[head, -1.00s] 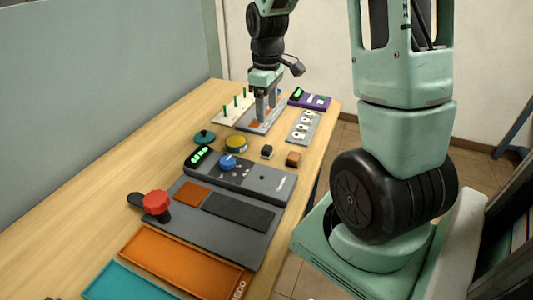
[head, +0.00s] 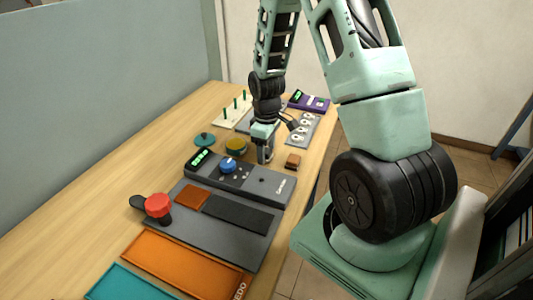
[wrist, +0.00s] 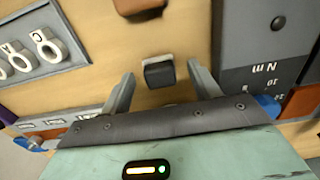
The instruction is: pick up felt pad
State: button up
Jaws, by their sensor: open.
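A small dark block with a pale edge (wrist: 159,72), which may be the felt pad, lies on the wooden table. In the wrist view it sits between the two spread fingers of my gripper (wrist: 160,78), with gaps on both sides. In the head view my gripper (head: 264,157) is low over the table beside the grey device and hides this block. The fingers are open and hold nothing. I cannot tell their exact height above the table.
A brown block (head: 292,160) is close by, also in the wrist view (wrist: 138,6). The grey device (head: 265,182) with a blue knob (head: 228,164) is nearby. A plate with white rings (head: 303,128) stands behind. A yellow round object (head: 236,145) is to the left.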

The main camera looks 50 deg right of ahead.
jog(key=shift+f, duration=0.25)
jog(key=c, duration=1.1)
jog(key=shift+o, duration=0.2)
notch_tip(320, 180, up, 10)
jog(key=shift+b, duration=0.3)
jog(key=shift+o, duration=0.4)
